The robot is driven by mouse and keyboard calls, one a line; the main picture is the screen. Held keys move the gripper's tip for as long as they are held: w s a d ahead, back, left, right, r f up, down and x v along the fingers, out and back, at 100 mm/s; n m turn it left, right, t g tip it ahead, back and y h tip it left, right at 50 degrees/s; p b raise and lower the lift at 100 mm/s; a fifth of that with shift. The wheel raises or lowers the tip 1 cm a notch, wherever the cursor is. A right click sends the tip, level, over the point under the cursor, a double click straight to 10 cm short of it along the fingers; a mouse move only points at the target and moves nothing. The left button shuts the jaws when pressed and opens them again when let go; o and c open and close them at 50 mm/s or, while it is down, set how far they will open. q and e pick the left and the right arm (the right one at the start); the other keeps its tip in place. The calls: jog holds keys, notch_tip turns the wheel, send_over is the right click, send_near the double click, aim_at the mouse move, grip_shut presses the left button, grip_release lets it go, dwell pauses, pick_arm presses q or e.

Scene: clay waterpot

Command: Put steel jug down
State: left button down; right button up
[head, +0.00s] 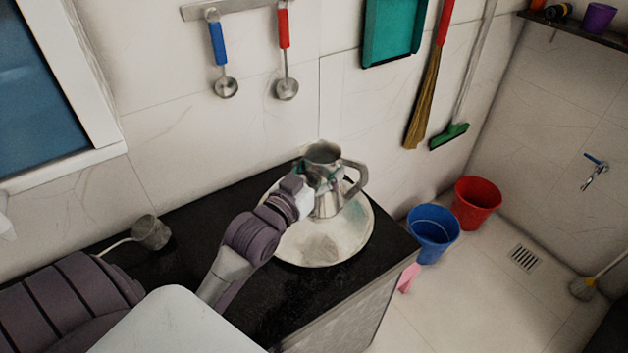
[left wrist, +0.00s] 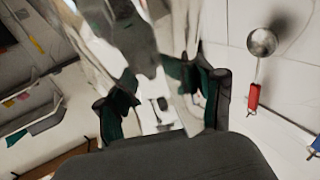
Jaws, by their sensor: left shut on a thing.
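The steel jug (head: 325,162) is upright over the far part of a round pale plate (head: 340,250) on the black counter. Its handle points right in the head view. My left gripper (head: 312,185) is at the jug's left side and shut on it. In the left wrist view the shiny jug (left wrist: 135,35) fills the upper middle, between the dark green fingers of my left gripper (left wrist: 165,100). I cannot tell whether the jug's base touches the plate. My right gripper is not in view.
A small metal cup with a long handle (head: 150,232) lies on the counter (head: 200,235) at left. Two ladles (head: 226,87) hang on the wall behind. Blue (head: 433,235) and red (head: 476,203) buckets stand on the floor at right. The counter's right end is clear.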

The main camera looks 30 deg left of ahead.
pick_arm(q)
jog(key=shift+w+a+f, duration=0.4)
jog(key=shift+a, duration=0.25)
jog(key=shift+w+a+f, duration=0.4)
jog(key=shift+a, duration=0.2)
jog(key=shift+w+a+f, duration=0.25)
jog(key=shift+a+f, duration=0.1)
jog(key=shift+f, duration=0.1)
notch_tip(320, 180, down, 4)
jog(key=shift+r, duration=0.15)
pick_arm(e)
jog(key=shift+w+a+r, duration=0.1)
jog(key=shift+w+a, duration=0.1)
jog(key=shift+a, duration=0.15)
pick_arm(q)
jog(key=shift+s, duration=0.1)
jog(key=shift+c, duration=0.8)
grip_release()
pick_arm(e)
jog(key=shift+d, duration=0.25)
